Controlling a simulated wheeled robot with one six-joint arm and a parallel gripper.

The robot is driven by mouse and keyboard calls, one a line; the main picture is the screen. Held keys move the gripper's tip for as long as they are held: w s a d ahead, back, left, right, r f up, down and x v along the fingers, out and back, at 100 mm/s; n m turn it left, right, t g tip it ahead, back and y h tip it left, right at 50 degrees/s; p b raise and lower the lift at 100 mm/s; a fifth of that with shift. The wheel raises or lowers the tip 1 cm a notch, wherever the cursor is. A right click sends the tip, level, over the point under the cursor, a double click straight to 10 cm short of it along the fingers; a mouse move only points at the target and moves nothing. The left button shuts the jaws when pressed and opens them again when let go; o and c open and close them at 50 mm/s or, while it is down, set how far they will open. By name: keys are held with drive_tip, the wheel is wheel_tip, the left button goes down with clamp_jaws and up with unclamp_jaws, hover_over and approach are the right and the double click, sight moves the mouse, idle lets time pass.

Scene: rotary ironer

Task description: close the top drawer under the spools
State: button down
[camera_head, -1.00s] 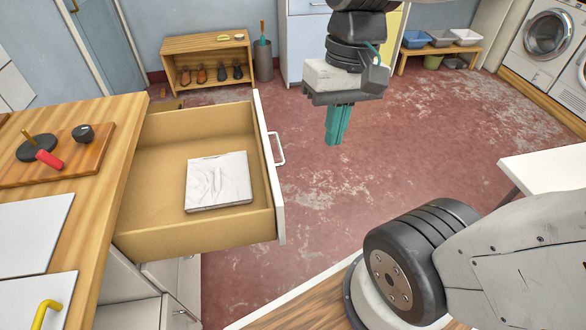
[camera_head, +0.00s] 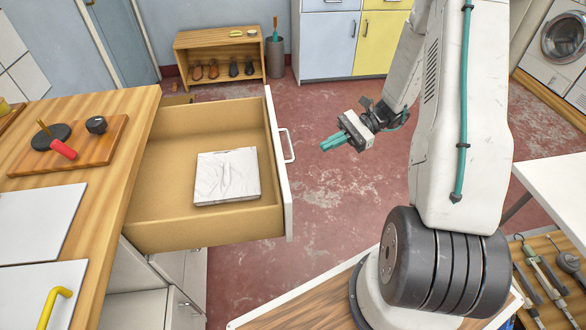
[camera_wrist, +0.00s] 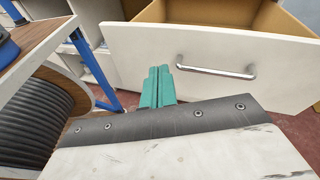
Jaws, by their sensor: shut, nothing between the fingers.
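The top drawer (camera_head: 190,225) stands pulled out from the wooden counter in the head view, with a folded white cloth or slab (camera_head: 228,176) inside. Its white front (camera_head: 279,165) carries a metal bar handle (camera_head: 288,146). My gripper (camera_head: 326,146) is right of the drawer front, apart from it, its teal fingers shut and empty and pointing left toward it. In the wrist view the teal fingers (camera_wrist: 158,72) point at the white drawer front (camera_wrist: 140,50), left of the handle (camera_wrist: 215,71). The gap to the front is hard to judge there. No spools are clearly visible in the head view.
The wooden counter (camera_head: 110,180) holds a board (camera_head: 90,153) with a red-handled tool. A shoe rack (camera_head: 190,45) and a bin (camera_head: 275,57) stand at the back. A white table (camera_head: 555,180) is at right. In the wrist view, a black cable spool (camera_wrist: 40,115) is at left.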

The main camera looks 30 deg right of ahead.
drive_tip(key=d+f+m+t+y, duration=0.2)
drive_tip(key=d+f+m+t, duration=0.25)
drive_tip(key=f, duration=0.55)
drive_tip(key=x, duration=1.4)
drive_tip(key=shift+w+a+m, duration=0.15)
drive_tip(key=shift+a+m, duration=0.05)
drive_tip(key=shift+m, duration=0.15)
drive_tip(key=shift+f+t, duration=0.1)
drive_tip(key=shift+t, duration=0.15)
